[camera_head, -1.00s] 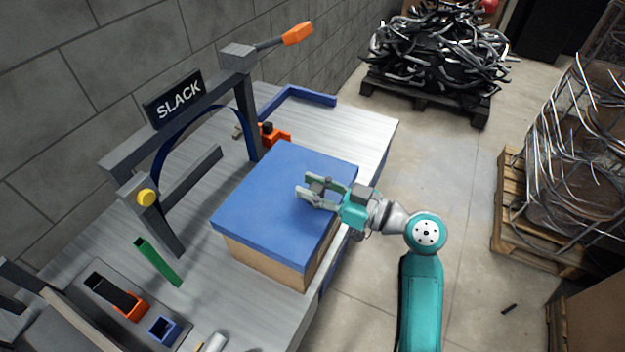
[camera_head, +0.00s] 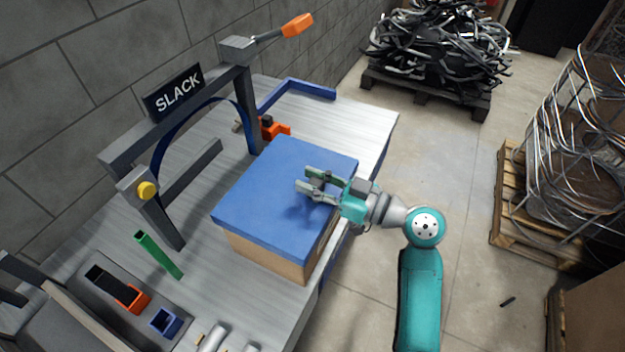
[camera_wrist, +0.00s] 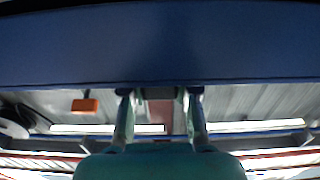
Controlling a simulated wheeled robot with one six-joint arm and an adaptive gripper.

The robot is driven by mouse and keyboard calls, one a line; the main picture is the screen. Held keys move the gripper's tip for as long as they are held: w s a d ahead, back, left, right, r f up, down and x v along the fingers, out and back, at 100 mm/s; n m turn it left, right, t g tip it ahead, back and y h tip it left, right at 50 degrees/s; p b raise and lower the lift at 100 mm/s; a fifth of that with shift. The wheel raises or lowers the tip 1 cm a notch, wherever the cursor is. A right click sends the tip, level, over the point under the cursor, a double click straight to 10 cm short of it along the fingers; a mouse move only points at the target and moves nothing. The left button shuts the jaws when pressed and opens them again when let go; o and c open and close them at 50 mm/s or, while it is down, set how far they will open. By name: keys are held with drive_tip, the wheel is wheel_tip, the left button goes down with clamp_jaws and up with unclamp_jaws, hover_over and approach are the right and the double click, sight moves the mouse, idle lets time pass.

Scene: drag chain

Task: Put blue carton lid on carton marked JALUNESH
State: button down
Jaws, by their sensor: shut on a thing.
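The blue carton lid (camera_head: 270,195) lies flat on top of a tan cardboard carton (camera_head: 265,257) at the bench's right edge. I see no gap between them, and no lettering shows on the carton sides in view. My gripper (camera_head: 308,180) is over the right part of the lid, reaching in from the right, shut on the lid; the gripped part is hard to make out. In the wrist view the lid (camera_wrist: 70,50) is a dark blue band across the top. The fingertips (camera_wrist: 159,93) meet its edge with a grey piece between them.
A grey frame with a SLACK sign (camera_head: 178,92) stands left of the carton. An orange clamp (camera_head: 272,128) sits behind it. Bare bench lies behind the carton; open floor is to the right.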

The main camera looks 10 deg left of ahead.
drive_tip(key=shift+f, duration=2)
idle(0.4)
drive_tip(key=c, duration=0.8)
unclamp_jaws()
drive_tip(key=v, duration=1.2)
